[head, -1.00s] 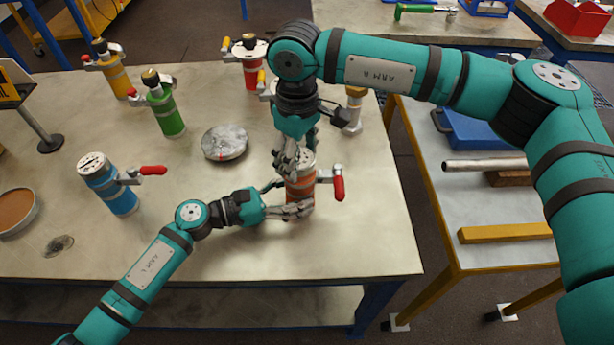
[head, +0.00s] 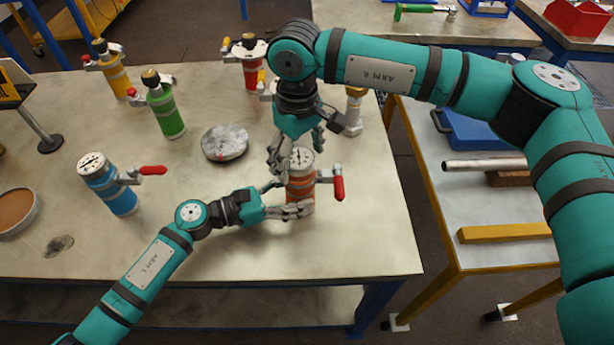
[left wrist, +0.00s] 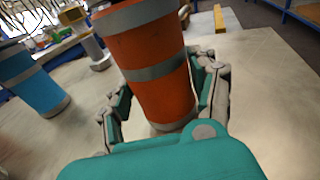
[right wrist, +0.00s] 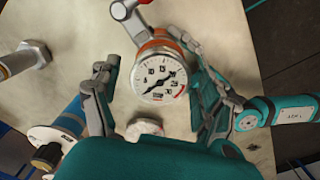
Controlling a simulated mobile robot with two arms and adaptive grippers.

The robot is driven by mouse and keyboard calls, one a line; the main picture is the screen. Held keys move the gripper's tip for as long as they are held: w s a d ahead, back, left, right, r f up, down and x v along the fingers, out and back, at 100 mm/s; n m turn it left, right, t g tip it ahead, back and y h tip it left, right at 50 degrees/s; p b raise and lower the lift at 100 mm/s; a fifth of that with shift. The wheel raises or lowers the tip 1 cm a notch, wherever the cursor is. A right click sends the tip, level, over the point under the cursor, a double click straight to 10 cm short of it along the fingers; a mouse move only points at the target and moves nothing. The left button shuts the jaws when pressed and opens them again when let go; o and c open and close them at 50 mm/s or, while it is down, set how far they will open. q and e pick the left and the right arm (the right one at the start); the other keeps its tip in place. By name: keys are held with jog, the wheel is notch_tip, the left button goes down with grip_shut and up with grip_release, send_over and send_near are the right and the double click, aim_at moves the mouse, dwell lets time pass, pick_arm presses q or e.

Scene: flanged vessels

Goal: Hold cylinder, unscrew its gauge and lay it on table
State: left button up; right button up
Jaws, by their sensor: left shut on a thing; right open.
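An orange cylinder (head: 300,190) with a grey band stands upright near the table's front right and fills the middle of the left wrist view (left wrist: 160,85). A round white gauge (head: 300,158) is on its top; its dial faces the camera in the right wrist view (right wrist: 160,78). A red-handled valve (head: 338,187) sticks out to the right. My left gripper (head: 290,207) is shut around the cylinder's body from the left. My right gripper (head: 294,155) is open above the gauge, its fingers (right wrist: 150,95) spread apart. Any contact with the gauge is unclear.
A blue cylinder (head: 112,188) stands left, green (head: 166,112) and yellow (head: 115,78) ones behind it, and a red one (head: 250,70) at the back. A flat grey disc (head: 224,142) lies mid-table.

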jog(key=m, duration=1.3)
jog(key=shift+m, duration=0.4)
jog(key=shift+c, duration=0.4)
jog(key=c, duration=1.2)
jog(key=n, duration=0.3)
jog(key=shift+n, duration=0.3)
jog(key=n, duration=0.4)
jog(key=shift+n, duration=0.3)
jog(key=shift+r, duration=0.1)
jog(key=shift+r, duration=0.3)
